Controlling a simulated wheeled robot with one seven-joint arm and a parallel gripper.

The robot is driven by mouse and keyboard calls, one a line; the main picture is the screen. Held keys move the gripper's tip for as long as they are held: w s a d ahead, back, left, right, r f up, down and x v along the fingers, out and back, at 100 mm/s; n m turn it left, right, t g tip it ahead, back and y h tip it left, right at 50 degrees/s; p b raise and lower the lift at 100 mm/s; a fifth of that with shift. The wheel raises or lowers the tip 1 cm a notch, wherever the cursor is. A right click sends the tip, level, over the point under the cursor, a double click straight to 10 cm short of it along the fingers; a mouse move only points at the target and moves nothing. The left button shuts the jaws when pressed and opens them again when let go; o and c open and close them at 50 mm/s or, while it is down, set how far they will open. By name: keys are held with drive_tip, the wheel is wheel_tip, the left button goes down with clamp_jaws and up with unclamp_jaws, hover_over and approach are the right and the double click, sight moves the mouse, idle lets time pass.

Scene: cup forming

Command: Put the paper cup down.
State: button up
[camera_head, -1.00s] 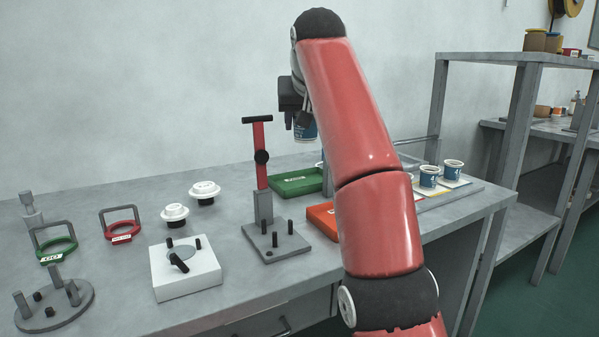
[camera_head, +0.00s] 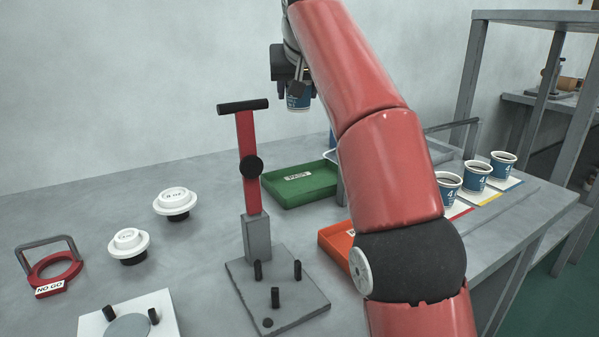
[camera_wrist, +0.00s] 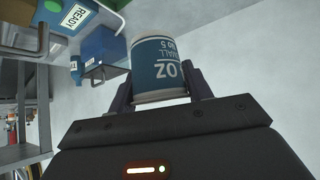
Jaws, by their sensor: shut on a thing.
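My gripper (camera_head: 297,88) is shut on a blue and white paper cup (camera_head: 299,101) and holds it in the air, above and behind the green tray. In the wrist view the cup (camera_wrist: 158,68) sits between the two fingers (camera_wrist: 160,92), with "OZ" lettering upside down on its blue band. A green tray (camera_head: 322,186) with a label lies on the bench below. An orange-red tray (camera_head: 333,243) is in front of it, partly hidden by my arm. Several blue cups, among them one (camera_head: 476,174), stand on coloured cards at the right.
A red-handled lever press (camera_head: 250,165) stands mid-bench on a grey base with pegs. Two white round gauges (camera_head: 175,202) and a red "NO GO" ring (camera_head: 52,272) are at the left. A white fixture (camera_head: 160,312) is at the front. Bare bench lies behind the gauges.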

wheel_tip(320, 180, down, 14)
drive_tip(key=b, duration=0.7)
drive_tip(key=shift+s+r+b, duration=0.1)
drive_tip(key=shift+r+b, duration=0.1)
drive_tip(key=shift+b, duration=0.1)
drive_tip(key=shift+f+b, duration=0.75)
drive_tip(key=shift+f, duration=1.4)
drive_tip(key=o, duration=1)
drive_tip(key=shift+f, duration=0.1)
drive_tip(key=shift+r, duration=0.25)
drive_tip(key=p+v, duration=0.1)
drive_tip(key=v, duration=1)
drive_tip(key=shift+s+r, duration=0.25)
drive_tip(key=shift+s, duration=0.1)
